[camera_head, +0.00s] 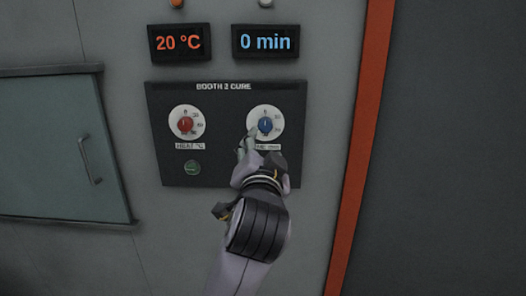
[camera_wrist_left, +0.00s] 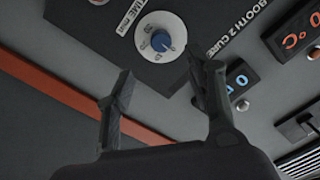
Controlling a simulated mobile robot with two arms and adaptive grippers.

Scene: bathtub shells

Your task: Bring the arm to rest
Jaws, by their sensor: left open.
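My left gripper (camera_head: 246,143) reaches up from the bottom of the head view to the control panel, just below and left of the blue knob (camera_head: 265,125). In the left wrist view, its two fingers (camera_wrist_left: 160,85) stand apart with nothing between them. The blue knob on its white dial (camera_wrist_left: 161,41) shows beyond the fingertips. I cannot tell whether a fingertip touches the dial. My left arm (camera_head: 258,228) is stretched out toward the panel. My right gripper is not in view.
The black panel (camera_head: 220,164) is marked "BOOTH 2 CURE" and bears a red knob (camera_head: 185,124) and a green button (camera_head: 193,167). Displays above read 20 °C (camera_head: 179,43) and 0 min (camera_head: 265,41). A handled door (camera_head: 60,150) is at left, an orange strip (camera_head: 362,130) at right.

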